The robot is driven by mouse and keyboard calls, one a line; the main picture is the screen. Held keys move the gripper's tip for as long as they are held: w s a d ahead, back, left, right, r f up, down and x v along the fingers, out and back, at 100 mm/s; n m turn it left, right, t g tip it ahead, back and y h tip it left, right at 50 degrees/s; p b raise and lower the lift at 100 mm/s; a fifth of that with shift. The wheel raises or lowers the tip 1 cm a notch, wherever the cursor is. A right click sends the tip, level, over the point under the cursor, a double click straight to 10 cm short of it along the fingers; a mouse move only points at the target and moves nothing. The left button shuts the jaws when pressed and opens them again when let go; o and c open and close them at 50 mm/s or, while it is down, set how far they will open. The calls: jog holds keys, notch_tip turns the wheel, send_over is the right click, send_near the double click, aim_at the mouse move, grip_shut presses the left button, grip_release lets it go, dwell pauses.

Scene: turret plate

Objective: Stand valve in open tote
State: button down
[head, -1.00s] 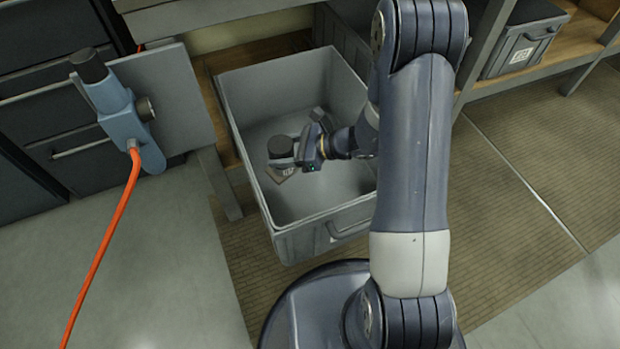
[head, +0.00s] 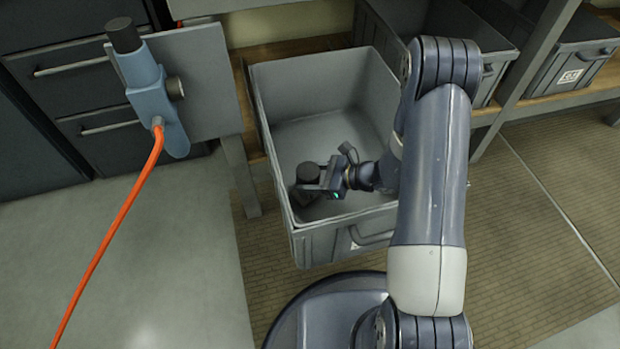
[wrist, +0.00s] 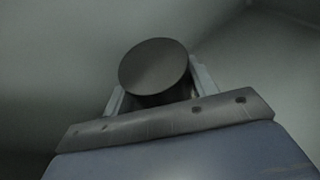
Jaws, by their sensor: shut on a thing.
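The valve (head: 307,173) shows as a dark, round-topped piece inside the open grey tote (head: 270,95). It is near the tote's front left corner, low in the tote. My gripper (head: 312,185) reaches in from the right and is shut on the valve. In the wrist view the valve's dark round top (wrist: 154,65) sits between the two pale fingers of my gripper (wrist: 158,92). The valve's lower part is hidden, so I cannot tell whether it touches the tote floor.
A blue tool (head: 150,90) with an orange hose (head: 110,245) hangs on a grey panel (head: 215,85) left of the tote. Other grey bins (head: 565,60) stand on the shelf at right. The back of the tote floor looks clear.

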jog(key=shift+f, duration=0.15)
jog(key=c, duration=0.5)
grip_release()
jog(key=shift+r, duration=0.35)
jog(key=p+v, duration=0.2)
jog(key=v, duration=0.5)
jog(key=shift+d, duration=0.2)
jog(key=shift+s, duration=0.1)
